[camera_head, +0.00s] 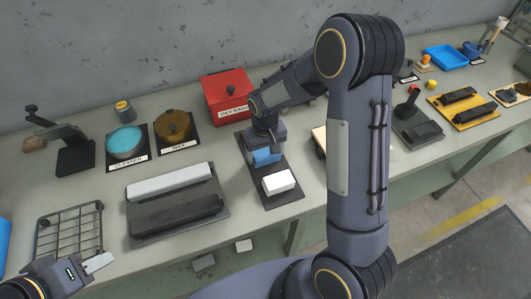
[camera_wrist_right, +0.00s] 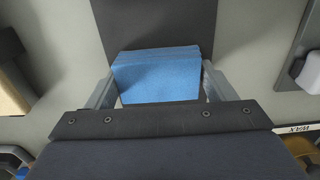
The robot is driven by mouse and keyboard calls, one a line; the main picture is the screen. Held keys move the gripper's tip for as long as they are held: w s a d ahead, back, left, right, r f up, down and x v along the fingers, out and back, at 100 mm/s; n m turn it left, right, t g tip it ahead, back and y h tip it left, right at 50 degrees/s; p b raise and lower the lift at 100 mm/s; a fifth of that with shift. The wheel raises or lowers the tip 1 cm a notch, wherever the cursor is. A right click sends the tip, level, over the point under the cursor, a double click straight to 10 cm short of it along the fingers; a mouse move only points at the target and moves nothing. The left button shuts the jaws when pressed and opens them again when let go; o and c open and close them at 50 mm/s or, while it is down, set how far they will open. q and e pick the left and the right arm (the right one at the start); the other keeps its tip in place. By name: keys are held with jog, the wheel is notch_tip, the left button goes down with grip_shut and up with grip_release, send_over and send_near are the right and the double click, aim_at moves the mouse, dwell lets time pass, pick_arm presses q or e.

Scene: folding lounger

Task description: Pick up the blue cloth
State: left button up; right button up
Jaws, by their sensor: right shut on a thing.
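The blue cloth (camera_head: 264,157) is a folded block at the dark mat (camera_head: 284,202) in the middle of the bench, behind a white block (camera_head: 280,182). My right gripper (camera_head: 266,146) reaches down from above and is shut on the cloth. In the right wrist view the cloth (camera_wrist_right: 157,75) sits between the two grey fingers, one at each side. Whether the cloth touches the mat or is just above it is hard to tell.
A red box (camera_head: 228,86) stands behind the cloth. A tray with light and dark bars (camera_head: 135,228) lies front left. The wire rack (camera_head: 62,232) is far left. Tools and a blue tray (camera_head: 446,56) are at right.

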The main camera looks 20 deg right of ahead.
aim_at(264, 153)
jog(key=shift+r, duration=0.35)
jog(key=r, duration=0.2)
jog(key=shift+s+a+r, duration=0.1)
jog(key=shift+a+r, duration=0.1)
jog(key=shift+r, duration=0.15)
jog(key=s+a+r+b, duration=0.2)
jog(key=s+a+r, duration=0.7)
jog(key=a, duration=0.1)
jog(key=shift+r+b, duration=0.2)
jog(key=shift+b, duration=0.2)
